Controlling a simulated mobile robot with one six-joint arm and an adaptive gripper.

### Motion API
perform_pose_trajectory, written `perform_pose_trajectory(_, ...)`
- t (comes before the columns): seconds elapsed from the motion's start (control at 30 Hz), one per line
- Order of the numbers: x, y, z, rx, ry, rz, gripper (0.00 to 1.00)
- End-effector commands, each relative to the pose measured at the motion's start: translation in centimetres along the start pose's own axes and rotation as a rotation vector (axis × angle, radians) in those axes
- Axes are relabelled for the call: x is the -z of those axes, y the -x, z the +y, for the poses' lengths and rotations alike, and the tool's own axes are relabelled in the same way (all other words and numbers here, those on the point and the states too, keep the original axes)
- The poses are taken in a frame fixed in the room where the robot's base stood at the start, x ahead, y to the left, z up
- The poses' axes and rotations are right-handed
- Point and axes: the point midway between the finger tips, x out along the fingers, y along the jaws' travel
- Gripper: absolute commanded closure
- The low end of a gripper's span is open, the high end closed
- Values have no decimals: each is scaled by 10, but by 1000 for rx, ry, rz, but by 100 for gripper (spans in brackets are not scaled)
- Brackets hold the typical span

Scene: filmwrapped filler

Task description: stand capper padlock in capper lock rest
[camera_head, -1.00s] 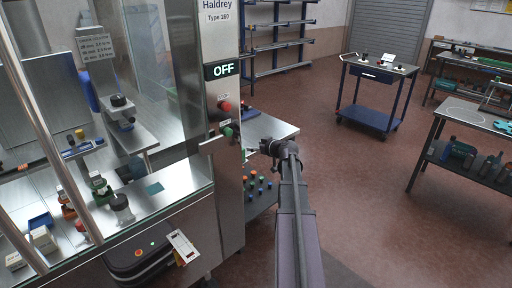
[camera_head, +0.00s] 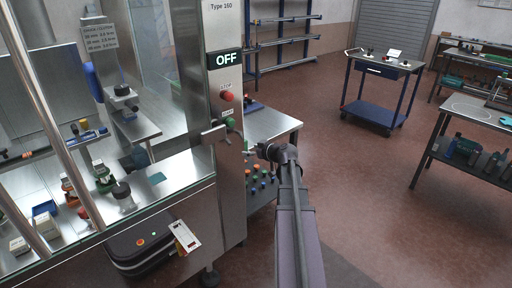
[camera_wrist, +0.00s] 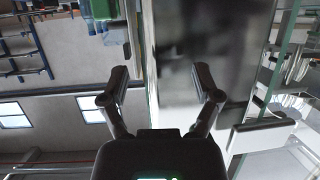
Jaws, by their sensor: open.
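My gripper (camera_head: 262,150) is beside the capper's control column (camera_head: 229,170) in the head view. In the wrist view my gripper (camera_wrist: 160,78) is open and empty, its two fingers spread in front of a smooth metal face. I cannot make out the capper padlock or the capper lock rest for certain in either view. The capper's display (camera_head: 224,59) reads OFF. Below it are a red button (camera_head: 227,96) and a green button (camera_head: 230,122).
A metal door handle (camera_head: 213,134) sticks out from the column. A steel side table (camera_head: 272,122) stands right behind my gripper, with colored knobs (camera_head: 262,178) below. A blue trolley (camera_head: 372,112) and a workbench (camera_head: 480,110) stand right, with open floor between.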

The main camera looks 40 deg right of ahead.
Motion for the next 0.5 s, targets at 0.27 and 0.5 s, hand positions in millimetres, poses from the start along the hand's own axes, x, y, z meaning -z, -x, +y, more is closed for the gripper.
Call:
perform_pose_trajectory(0.27, -15, 5, -40, 51, 20, -1, 19)
perform_pose_trajectory(0.5, -26, 10, -71, 94, 34, 0, 19)
